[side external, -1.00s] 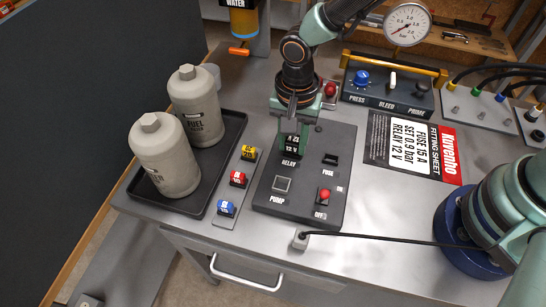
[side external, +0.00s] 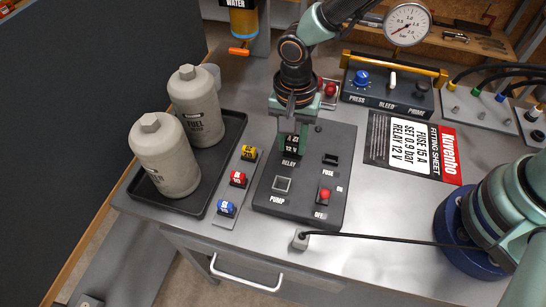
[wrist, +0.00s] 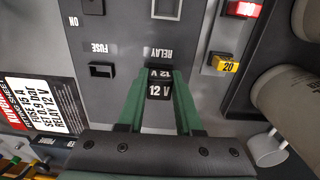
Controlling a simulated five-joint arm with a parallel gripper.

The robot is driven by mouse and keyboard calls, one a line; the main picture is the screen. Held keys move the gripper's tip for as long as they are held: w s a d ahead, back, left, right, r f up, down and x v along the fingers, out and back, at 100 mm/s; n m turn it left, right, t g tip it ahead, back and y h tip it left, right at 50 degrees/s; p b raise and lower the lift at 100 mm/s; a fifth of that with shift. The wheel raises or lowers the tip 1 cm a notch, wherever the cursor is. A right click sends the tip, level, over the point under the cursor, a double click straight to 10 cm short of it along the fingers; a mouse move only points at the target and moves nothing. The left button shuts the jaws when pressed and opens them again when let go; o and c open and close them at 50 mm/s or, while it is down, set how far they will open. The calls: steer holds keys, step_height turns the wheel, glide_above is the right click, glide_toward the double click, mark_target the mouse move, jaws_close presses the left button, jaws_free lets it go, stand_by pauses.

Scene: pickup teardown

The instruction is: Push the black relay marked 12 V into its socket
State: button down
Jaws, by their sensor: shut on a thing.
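The black relay marked 12 V (wrist: 158,91) is between the green fingers of my gripper (wrist: 159,98), which is shut on it. In the side view the relay (side external: 291,146) sits low at the RELAY label of the dark panel (side external: 330,215), under my gripper (side external: 291,139). The relay's lower end is at the relay socket place; the socket itself is hidden by the relay and fingers, so I cannot tell how deep it sits. The relay looks upright.
Yellow (side external: 249,153), red (side external: 238,178) and blue (side external: 226,207) fuses stand on a strip to the left.

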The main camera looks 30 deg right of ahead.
mark_target(294, 139)
step_height(294, 139, down, 2)
steer(key=shift+s+d+f, duration=0.1)
steer(key=shift+s+f, duration=0.05)
steer(key=shift+f, duration=0.1)
steer(key=c, duration=0.5)
jaws_free()
step_height(294, 139, up, 14)
steer(key=shift+w, duration=0.25)
steer(key=shift+r, duration=0.2)
steer(key=c, duration=0.5)
steer(key=shift+m, duration=0.4)
steer(key=c, duration=0.5)
steer(key=m, duration=0.2)
steer(key=f+m, duration=0.1)
steer(key=m, duration=0.2)
jaws_close()
steer(key=m, duration=0.3)
steer(key=f+m, duration=0.1)
steer(key=m, duration=0.2)
steer(key=shift+d, duration=0.2)
steer(key=shift+f, duration=3.4)
